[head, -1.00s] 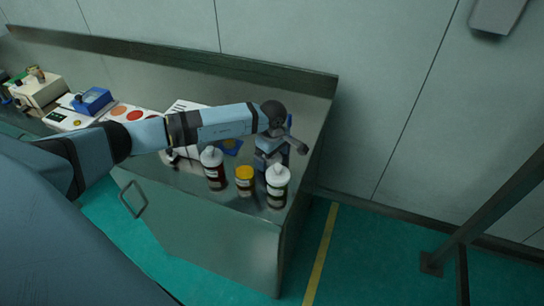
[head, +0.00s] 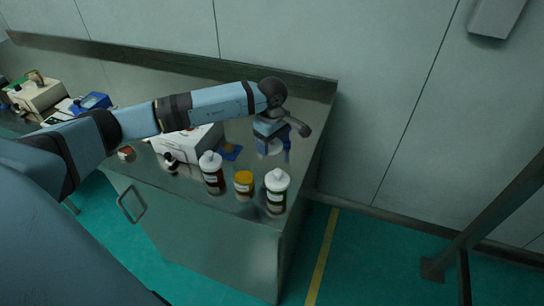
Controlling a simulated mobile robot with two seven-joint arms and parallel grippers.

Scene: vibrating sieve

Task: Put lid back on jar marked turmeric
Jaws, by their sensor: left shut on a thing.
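My left gripper (head: 269,138) points down over the right end of the steel bench. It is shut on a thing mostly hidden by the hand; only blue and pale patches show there. A small jar (head: 244,184) with a yellow-orange top stands near the front edge. It is between a dark red bottle (head: 213,172) with a white top and a dark bottle (head: 276,190) with a white top. No label is readable, so I cannot tell which jar is marked turmeric. My right gripper is not in view.
A white box (head: 188,142) and a blue flat piece (head: 230,153) with an orange-yellow spot lie behind the jars. A small dark bottle (head: 170,160) is at the left. A blue device (head: 92,102) stands farther left. The steel bench (head: 315,130) ends at the right.

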